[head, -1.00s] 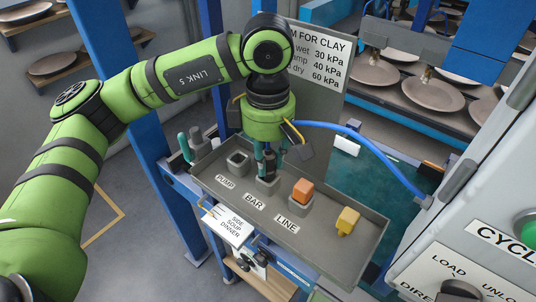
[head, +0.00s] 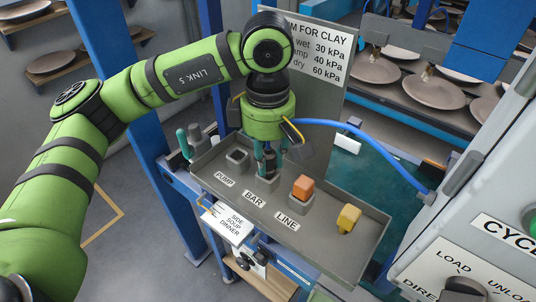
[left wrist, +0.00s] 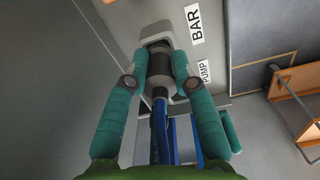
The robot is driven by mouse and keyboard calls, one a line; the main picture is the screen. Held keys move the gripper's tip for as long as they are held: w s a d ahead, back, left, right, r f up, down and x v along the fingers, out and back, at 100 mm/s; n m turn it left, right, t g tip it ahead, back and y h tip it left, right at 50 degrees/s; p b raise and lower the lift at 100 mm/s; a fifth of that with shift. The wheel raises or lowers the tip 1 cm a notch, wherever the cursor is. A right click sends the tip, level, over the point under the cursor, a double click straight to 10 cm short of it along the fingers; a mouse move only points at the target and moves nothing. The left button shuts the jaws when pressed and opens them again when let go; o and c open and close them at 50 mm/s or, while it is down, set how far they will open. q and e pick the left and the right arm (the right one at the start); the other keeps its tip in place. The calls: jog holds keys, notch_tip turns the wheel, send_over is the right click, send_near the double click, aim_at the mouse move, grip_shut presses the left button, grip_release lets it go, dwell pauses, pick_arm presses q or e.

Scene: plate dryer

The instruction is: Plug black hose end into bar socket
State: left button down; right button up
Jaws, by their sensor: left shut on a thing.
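My left gripper (head: 267,163) points down over the tray, its teal fingers shut on the black hose end. In the left wrist view the black hose end (left wrist: 158,68) sits between the fingertips, with blue hose (left wrist: 159,128) trailing back from it. The grey bar socket (head: 263,184) is directly below the fingers, beside the BAR label; it also shows in the left wrist view (left wrist: 155,30). The hose end lines up with the socket and meets its mouth in that view. How deep it sits is hidden. My right gripper is not in view.
The grey tray (head: 330,245) also holds an empty pump socket (head: 237,160), an orange block (head: 303,188) in the line socket and a yellow piece (head: 348,218). A sign panel stands behind. Blue hose (head: 370,140) runs right to the grey cabinet (head: 460,215).

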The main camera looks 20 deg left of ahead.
pick_arm(q)
jog(key=shift+f+b, duration=0.3)
jog(key=shift+b, duration=0.05)
dwell(0.4)
jog(key=c, duration=0.9)
grip_release()
jog(key=shift+c, duration=0.2)
notch_tip(320, 180, up, 12)
jog(key=shift+r, duration=0.1)
